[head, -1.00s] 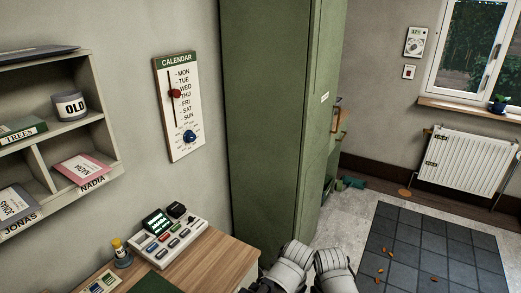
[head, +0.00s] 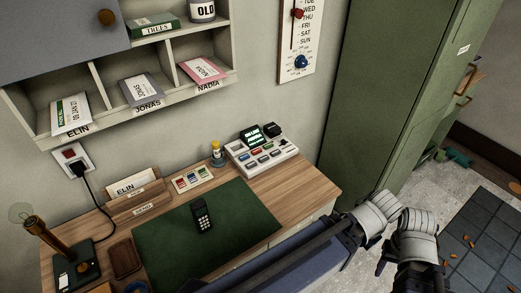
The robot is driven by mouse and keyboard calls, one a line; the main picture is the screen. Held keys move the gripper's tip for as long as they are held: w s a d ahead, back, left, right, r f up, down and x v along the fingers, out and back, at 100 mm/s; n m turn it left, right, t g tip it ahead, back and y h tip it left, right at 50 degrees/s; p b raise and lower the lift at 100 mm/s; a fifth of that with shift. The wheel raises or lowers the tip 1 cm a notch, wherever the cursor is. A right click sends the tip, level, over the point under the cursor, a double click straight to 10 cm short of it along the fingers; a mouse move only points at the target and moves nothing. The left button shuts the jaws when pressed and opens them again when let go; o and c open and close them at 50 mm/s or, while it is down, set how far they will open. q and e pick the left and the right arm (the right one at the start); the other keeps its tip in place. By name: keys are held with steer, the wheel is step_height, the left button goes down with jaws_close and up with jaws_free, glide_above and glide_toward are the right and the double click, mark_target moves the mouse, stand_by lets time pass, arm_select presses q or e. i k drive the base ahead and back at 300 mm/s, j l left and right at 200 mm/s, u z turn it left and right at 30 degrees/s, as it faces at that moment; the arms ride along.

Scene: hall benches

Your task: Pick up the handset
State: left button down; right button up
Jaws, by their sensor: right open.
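The handset (head: 203,215) is a small black unit with a keypad. It lies on the dark green mat (head: 160,240) on the wooden bench, with nothing covering it. My right gripper (head: 415,243) is at the lower right of the head view, beyond the bench's right end and well away from the handset. It is open, and I see nothing in it. Its fingertips are hard to make out. I cannot make out my left gripper.
A device with coloured keys (head: 262,155), a colour card (head: 192,179) and a letter holder (head: 137,192) stand behind the mat. A lamp-like brown post (head: 50,240) stands at left. Pigeonholes (head: 118,74) hang above; a green cabinet (head: 390,90) stands right.

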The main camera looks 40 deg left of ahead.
mark_target(199, 207)
steer(key=u, duration=0.5)
steer(key=j+u, duration=0.1)
steer(key=u, duration=0.85)
steer(key=j+u, duration=0.1)
steer(key=u, duration=0.4)
steer(key=k+j+z, duration=0.2)
steer(key=j, duration=0.15)
steer(key=i, duration=0.1)
